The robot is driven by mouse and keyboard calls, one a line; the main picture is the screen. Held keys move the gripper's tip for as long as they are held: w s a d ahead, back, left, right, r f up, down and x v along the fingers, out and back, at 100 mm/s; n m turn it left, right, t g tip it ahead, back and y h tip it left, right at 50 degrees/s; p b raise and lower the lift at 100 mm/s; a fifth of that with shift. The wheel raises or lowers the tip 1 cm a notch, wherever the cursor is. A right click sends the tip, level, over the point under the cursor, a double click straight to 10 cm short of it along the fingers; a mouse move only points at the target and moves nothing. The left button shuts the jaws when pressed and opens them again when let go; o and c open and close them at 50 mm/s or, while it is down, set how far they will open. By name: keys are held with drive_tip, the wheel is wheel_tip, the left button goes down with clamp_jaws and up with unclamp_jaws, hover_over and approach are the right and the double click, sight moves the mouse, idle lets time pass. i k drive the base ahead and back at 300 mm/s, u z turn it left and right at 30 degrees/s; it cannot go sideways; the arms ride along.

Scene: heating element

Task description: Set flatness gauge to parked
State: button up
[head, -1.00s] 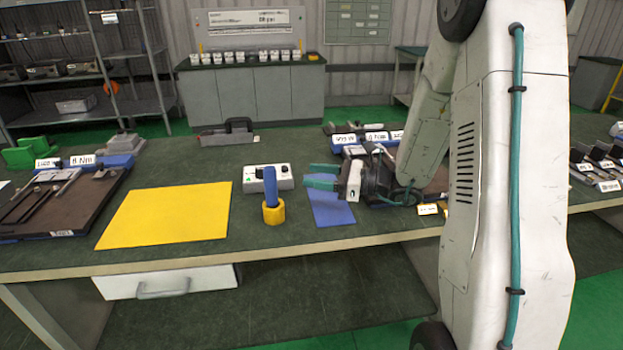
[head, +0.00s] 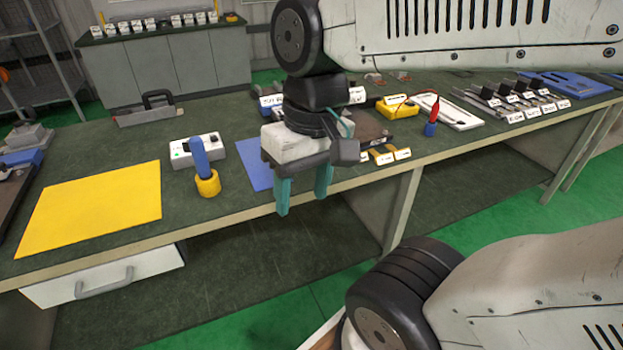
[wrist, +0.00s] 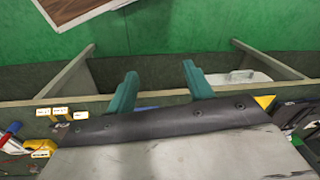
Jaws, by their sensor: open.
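My gripper (head: 303,203) is open and empty, its teal fingers pointing down in front of the bench's front edge. In the wrist view its two fingers (wrist: 160,72) stand apart with nothing between them. I cannot tell for certain which thing is the flatness gauge; no readable label names it. A white box (head: 208,150) with a dark knob and a green mark stands on the bench, left of my gripper. A grey block with a black handle (head: 158,108) lies farther back. My gripper partly hides a blue mat (head: 255,172).
A blue-handled tool stands in a yellow holder (head: 208,184) before the white box. A yellow mat (head: 90,208) lies left. Right are a yellow meter (head: 394,106), a red-tipped tool (head: 434,112) and labelled fixtures (head: 510,97). A drawer (head: 105,278) is under the bench.

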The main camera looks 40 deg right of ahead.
sight(357, 95)
drive_tip(key=z, duration=1.25)
drive_tip(key=k, duration=0.6)
drive_tip(key=z, duration=0.4)
drive_tip(key=i, duration=1.6)
drive_tip(key=u, duration=0.7)
